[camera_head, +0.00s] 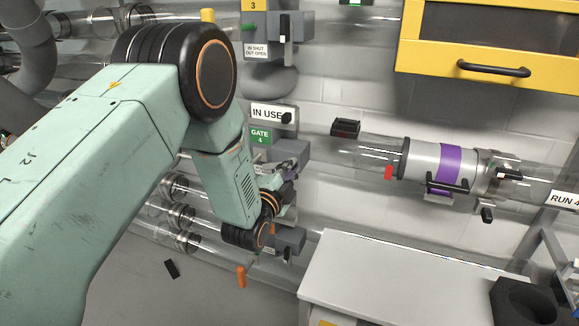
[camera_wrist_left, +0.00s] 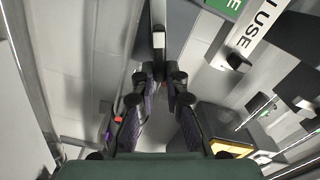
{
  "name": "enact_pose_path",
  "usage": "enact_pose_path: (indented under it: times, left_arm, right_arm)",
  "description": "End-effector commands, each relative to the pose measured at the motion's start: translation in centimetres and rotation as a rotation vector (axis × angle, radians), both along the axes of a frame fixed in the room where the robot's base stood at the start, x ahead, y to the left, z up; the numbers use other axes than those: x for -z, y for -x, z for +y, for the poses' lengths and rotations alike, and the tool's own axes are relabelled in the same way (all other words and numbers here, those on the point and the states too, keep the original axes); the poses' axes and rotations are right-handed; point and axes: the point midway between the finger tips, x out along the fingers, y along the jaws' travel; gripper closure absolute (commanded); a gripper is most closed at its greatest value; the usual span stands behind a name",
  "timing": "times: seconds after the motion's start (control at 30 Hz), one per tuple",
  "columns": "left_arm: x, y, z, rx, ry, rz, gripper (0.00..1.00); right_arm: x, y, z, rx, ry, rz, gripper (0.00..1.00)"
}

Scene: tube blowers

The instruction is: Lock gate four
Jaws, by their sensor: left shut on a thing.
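Gate four is marked by a green GATE 4 sign (camera_head: 261,137) on a grey housing (camera_head: 296,151). An IN USE sign (camera_head: 267,112) with a dark knob (camera_head: 287,118) sits just above it; the knob also shows in the wrist view (camera_wrist_left: 234,61). My left gripper (camera_head: 289,174) is at the front of gate four, partly hidden by my arm. In the wrist view my left gripper (camera_wrist_left: 161,76) is shut on gate four's handle (camera_wrist_left: 158,40), a dark bar with a pale end. The latch's state is unclear. My right gripper is out of view.
Gate three's housing (camera_head: 298,38) is above, with its own handle (camera_head: 284,28). A clear tube runs right to a carrier with a purple band (camera_head: 450,166). A yellow cabinet (camera_head: 490,50) hangs upper right. A white bench (camera_head: 385,282) stands below.

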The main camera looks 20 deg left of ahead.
Motion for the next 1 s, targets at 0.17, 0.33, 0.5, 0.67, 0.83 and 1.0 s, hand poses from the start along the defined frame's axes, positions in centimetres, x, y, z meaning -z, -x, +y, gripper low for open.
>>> enact_pose_path:
  times: [0.17, 0.33, 0.5, 0.67, 0.83, 1.0]
  left_arm:
    - [0.17, -0.08, 0.00, -0.005, -0.141, -0.008, 1.00]
    - [0.34, -0.10, 0.01, -0.007, -0.249, -0.013, 1.00]
    - [0.43, -0.12, 0.02, -0.008, -0.324, -0.016, 1.00]
    - [0.48, -0.14, 0.05, -0.009, -0.364, -0.018, 1.00]
    - [0.48, -0.15, 0.07, -0.010, -0.383, -0.020, 1.00]
    - [0.45, -0.17, 0.09, -0.010, -0.384, -0.021, 1.00]
  right_arm:
    - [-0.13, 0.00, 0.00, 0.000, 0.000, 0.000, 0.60]
    - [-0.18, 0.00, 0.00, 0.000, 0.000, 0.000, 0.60]
    - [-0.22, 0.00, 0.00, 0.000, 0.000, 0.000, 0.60]
    - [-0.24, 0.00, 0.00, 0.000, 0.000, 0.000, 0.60]
    - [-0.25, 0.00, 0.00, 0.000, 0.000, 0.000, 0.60]
    - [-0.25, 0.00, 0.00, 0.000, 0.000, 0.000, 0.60]
